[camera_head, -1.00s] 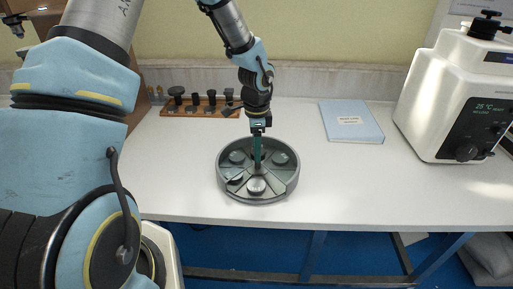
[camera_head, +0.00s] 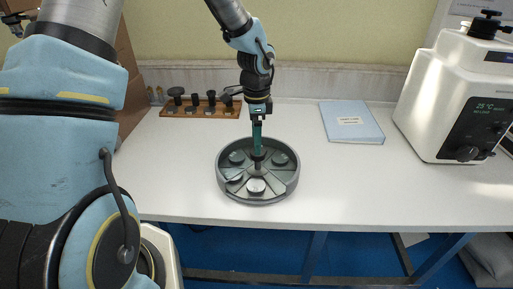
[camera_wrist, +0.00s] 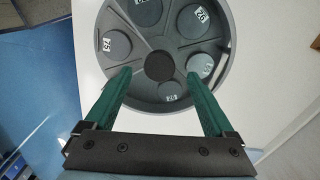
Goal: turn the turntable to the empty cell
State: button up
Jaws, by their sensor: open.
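A round grey turntable (camera_head: 285,190) lies on the white table, divided by ribs into cells around a central post (camera_head: 258,168). Several round grey blocks sit in its cells, one in the front cell (camera_head: 256,186). The wrist view shows the turntable (camera_wrist: 229,48) from above, with several labelled blocks, one at its left (camera_wrist: 114,45), and the dark round post top (camera_wrist: 159,66). I cannot tell for sure which cell is empty. My gripper (camera_head: 257,152) points down just above the post. Its green fingers are apart, one on each side of the post top in the wrist view (camera_wrist: 159,74), holding nothing.
A wooden rack (camera_head: 202,110) with dark knobbed parts stands at the back left. A blue folder (camera_head: 350,122) lies at the back right. A white machine (camera_head: 450,100) with a display stands at the right. The table is bare around the turntable's front and right.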

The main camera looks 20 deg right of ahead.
notch_tip(320, 180, up, 7)
jog(key=shift+b, duration=0.4)
jog(key=shift+f, duration=0.1)
